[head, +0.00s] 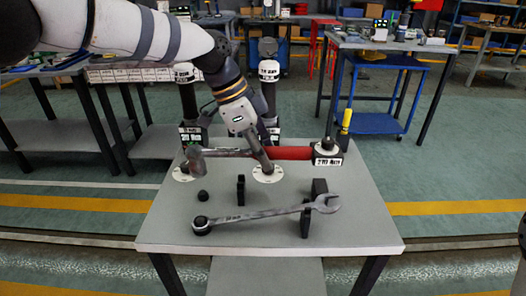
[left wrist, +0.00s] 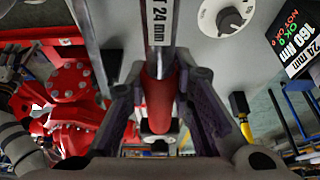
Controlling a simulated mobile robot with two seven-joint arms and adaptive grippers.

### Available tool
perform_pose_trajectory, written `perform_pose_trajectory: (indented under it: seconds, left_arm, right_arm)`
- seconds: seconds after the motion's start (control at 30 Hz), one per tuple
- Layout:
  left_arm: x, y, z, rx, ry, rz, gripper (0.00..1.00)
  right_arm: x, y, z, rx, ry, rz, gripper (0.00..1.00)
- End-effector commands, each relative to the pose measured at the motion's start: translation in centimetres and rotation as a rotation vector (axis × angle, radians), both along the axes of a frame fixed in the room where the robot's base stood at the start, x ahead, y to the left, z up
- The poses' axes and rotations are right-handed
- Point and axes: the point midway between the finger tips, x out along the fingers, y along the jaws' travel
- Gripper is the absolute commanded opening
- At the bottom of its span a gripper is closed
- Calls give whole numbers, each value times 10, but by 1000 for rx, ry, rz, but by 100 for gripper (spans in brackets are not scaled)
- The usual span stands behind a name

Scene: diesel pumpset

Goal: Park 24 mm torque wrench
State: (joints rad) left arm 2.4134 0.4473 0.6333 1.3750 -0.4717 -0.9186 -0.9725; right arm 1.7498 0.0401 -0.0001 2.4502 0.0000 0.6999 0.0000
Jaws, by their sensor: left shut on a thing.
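The torque wrench has a red handle (head: 293,153) and a grey shaft that runs left to a dark head (head: 195,160) above a white disc on the table. In the left wrist view the red handle (left wrist: 161,105) lies between my fingers, and its shaft carries a "24 mm" label (left wrist: 157,22). My left gripper (head: 264,163) is shut on the wrench near the handle. The handle's right end is at a black block labelled "270 Nm" (head: 328,155); I cannot tell whether they touch. My right gripper is not in view.
The grey table (head: 360,228) bears a combination wrench (head: 265,213) across black supports, and a small black knob (head: 203,196). Two labelled posts (head: 268,72) stand behind. The table's front right is clear. Red machinery (left wrist: 70,85) shows in the left wrist view.

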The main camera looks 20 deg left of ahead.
Motion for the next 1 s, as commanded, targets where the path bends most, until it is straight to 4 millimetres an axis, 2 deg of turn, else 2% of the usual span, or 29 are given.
perform_pose_trajectory:
  seconds: [0.2,0.4,0.6,1.0]
  left_arm:
    - [0,0,-29,-1,3,1,0]
    - [0,0,-49,-1,3,1,0]
    - [0,0,-55,-1,0,1,0]
    - [0,0,-55,-2,-1,0,0]
  right_arm:
    - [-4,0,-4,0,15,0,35]
    - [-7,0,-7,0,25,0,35]
    - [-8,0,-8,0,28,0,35]
    - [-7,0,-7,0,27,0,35]
